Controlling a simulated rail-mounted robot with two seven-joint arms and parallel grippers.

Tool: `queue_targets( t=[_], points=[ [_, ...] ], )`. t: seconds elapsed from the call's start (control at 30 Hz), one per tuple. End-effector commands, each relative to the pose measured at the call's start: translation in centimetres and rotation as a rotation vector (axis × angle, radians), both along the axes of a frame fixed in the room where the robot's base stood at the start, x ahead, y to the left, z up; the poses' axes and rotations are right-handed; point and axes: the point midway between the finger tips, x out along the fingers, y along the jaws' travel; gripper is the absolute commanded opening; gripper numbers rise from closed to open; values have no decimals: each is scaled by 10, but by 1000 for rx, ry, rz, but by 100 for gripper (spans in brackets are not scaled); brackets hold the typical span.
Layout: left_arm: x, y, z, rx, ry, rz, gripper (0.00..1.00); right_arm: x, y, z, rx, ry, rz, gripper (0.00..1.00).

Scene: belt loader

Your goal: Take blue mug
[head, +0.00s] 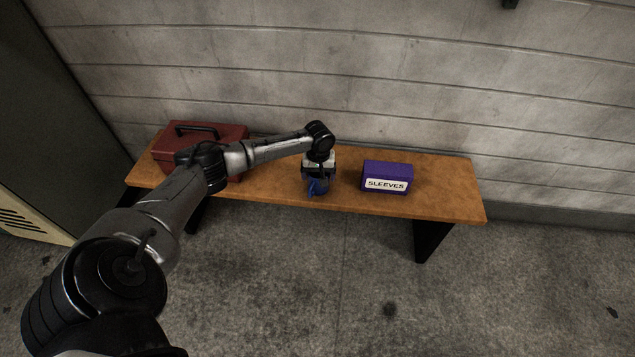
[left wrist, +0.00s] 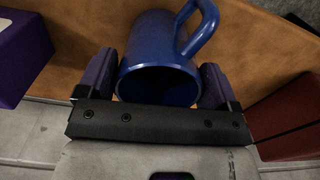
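The blue mug (left wrist: 160,50) lies between the two fingers of my left gripper (left wrist: 157,85) in the left wrist view, its open rim toward the camera and its handle at the upper right. The fingers flank the mug closely, one on each side; whether they press on it cannot be told. In the head view my left gripper (head: 318,175) is over the mug (head: 313,188) at the front part of the wooden bench (head: 440,190), hiding much of it. Whether the mug rests on the bench is unclear. My right gripper is not in view.
A purple box labelled SLEEVES (head: 388,171) stands right of the mug. A red toolbox (head: 232,133) with a dark handle stands at the bench's left, partly behind my left arm. A block wall (head: 400,80) backs the bench. The bench's right end is clear.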

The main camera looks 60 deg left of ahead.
Motion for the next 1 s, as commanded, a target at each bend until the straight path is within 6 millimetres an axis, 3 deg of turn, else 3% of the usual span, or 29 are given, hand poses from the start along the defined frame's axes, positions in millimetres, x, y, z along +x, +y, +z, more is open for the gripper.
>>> queue_targets(
  t=[0.43, 0.77, 1.0],
  points=[
    [0, 0, 0, -1, 1, 0, 43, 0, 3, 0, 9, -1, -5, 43],
    [0, 0, 4, -1, -1, 0, 43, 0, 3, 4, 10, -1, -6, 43],
    [0, 0, 29, -1, -1, 1, 43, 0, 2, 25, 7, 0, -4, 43]
  ],
)
